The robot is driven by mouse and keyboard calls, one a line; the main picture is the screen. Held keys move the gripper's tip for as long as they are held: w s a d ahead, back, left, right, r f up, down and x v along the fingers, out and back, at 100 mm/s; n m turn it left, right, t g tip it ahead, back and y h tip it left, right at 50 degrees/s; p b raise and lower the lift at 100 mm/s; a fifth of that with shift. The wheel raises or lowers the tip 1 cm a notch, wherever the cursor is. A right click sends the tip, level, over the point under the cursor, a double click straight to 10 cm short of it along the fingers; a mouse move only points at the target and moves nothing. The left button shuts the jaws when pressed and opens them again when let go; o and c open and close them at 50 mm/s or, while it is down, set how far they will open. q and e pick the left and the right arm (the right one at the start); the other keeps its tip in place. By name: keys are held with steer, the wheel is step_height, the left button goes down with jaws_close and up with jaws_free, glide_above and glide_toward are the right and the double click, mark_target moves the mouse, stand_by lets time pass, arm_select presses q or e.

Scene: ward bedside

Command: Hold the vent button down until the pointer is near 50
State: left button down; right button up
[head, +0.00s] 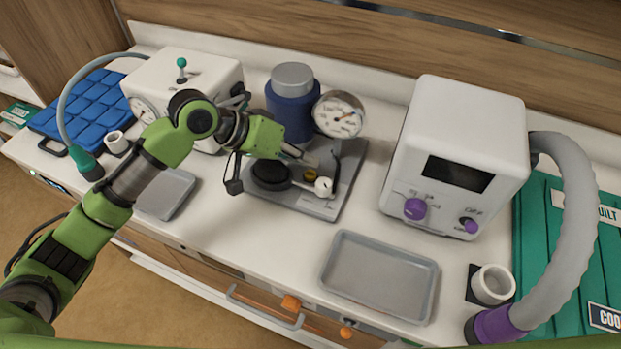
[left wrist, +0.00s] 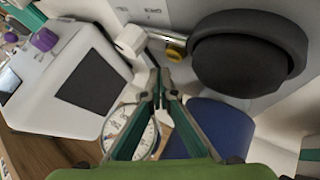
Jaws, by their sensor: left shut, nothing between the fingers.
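The pump unit has a grey base plate (head: 343,190), a blue canister (head: 290,112) with a grey lid, and a round gauge (head: 339,114). Its pointer reading is too small to tell. A small yellow button (head: 309,173), likely the vent button, sits between a black round pad (head: 270,171) and a white knob (head: 323,186). In the left wrist view the yellow button (left wrist: 173,52) shows beyond the fingertips. My left gripper (head: 311,160) is shut and empty, just above and behind the button; contact is not visible. My right gripper is not in view.
A white machine (head: 456,150) with purple knobs stands right of the pump. A white box (head: 185,80) with a green-tipped lever stands left. Grey trays (head: 378,275) lie in front. A grey hose (head: 566,220) and a blue pad (head: 85,105) flank the counter.

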mark_target(310, 176)
arm_select(q)
steer(key=shift+f, duration=0.35)
steer(key=shift+f, duration=0.15)
stand_by(1.1)
steer(key=shift+f, duration=0.25)
steer(key=shift+f+p, duration=0.3)
steer(key=shift+f, duration=0.2)
stand_by(5.7)
